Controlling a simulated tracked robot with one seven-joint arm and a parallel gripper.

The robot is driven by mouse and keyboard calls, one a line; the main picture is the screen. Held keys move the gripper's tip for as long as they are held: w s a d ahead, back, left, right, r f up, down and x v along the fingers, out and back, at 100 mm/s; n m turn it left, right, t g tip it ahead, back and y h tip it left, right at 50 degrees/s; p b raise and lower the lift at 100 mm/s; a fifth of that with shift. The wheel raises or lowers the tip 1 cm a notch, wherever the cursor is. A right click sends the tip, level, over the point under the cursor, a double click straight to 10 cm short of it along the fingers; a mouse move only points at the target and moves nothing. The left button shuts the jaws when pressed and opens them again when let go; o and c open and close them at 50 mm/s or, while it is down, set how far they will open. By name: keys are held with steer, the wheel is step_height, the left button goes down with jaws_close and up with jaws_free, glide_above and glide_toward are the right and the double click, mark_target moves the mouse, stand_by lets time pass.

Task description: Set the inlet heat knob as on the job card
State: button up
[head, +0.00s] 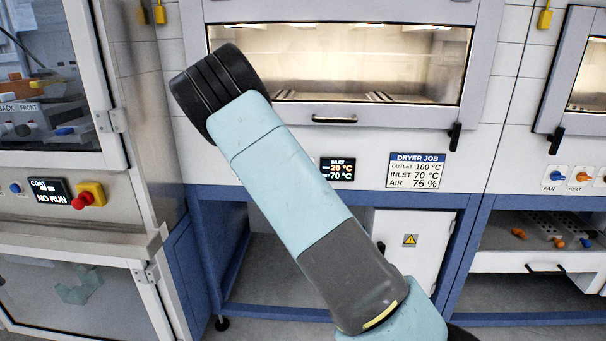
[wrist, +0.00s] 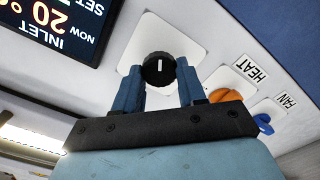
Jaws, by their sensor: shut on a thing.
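The inlet heat knob (wrist: 158,69) is a black round knob with a white pointer mark, on a white plate beside the INLET display in the wrist view. The blue fingers of my gripper (wrist: 160,78) are shut on it from both sides. My arm hides the knob and gripper in the head view. The INLET display (head: 337,169) reads now 20 °C and set 70 °C; it appears upside down and cut off in the wrist view (wrist: 60,20). The job card (head: 416,171) reads DRYER JOB, outlet 100 °C, inlet 70 °C, air 75 %.
In the wrist view, an orange knob (wrist: 226,96) by a HEAT label and a blue knob (wrist: 263,124) by a FAN label sit close to my right finger. The dryer window (head: 340,65) is above the panel. A coating cabinet with a red button (head: 84,199) stands left.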

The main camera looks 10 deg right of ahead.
steer(key=o, duration=0.8)
steer(key=shift+f, duration=0.25)
steer(key=shift+o, duration=1.3)
steer(key=shift+r, duration=0.1)
steer(key=v, duration=1.3)
steer(key=shift+s, duration=0.3)
